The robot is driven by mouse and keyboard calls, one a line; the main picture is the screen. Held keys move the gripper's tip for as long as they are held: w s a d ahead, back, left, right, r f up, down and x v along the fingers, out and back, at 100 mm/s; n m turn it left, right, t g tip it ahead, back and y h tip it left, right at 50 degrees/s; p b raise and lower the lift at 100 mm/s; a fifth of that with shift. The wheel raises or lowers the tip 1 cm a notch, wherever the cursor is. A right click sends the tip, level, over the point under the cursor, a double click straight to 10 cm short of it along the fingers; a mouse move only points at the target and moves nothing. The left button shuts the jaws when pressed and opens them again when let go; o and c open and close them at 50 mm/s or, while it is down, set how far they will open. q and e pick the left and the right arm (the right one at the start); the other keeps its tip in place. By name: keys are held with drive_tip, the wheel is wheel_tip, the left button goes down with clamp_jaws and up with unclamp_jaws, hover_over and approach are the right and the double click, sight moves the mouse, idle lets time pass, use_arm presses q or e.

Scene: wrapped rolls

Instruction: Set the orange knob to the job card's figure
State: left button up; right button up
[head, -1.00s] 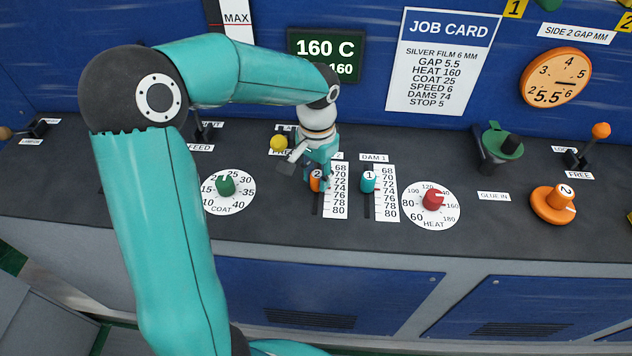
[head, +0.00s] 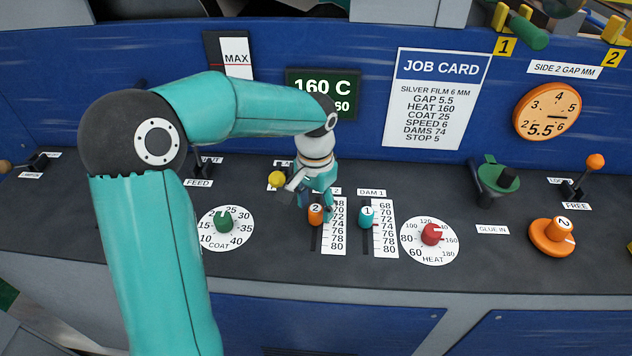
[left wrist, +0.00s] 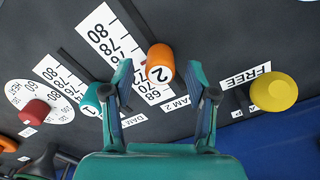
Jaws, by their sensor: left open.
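The orange knob (head: 316,214), marked 2, stands in a slot beside the dam 2 number scale (head: 335,228). It is level with about 70 to 72; its exact reading is unclear. My left gripper (head: 322,207) is open at this knob and partly covers the scale's top. In the left wrist view the orange knob (left wrist: 160,63) shows between and just past the open fingertips (left wrist: 159,75); I cannot tell whether they touch it. The job card (head: 438,100) reads DAMS 74 and GAP 5.5. My right gripper is not in view.
A teal knob (head: 366,216) marked 1 stands close right of the orange one. A yellow knob (head: 277,180) is behind my gripper. A red heat dial (head: 432,234), a green coat dial (head: 224,221) and another orange knob (head: 558,230) marked 2 sit on the panel.

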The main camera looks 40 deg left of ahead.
sight(316, 208)
use_arm(q)
wheel_tip(316, 208, up, 10)
idle(0.4)
drive_tip(key=shift+r, duration=0.1)
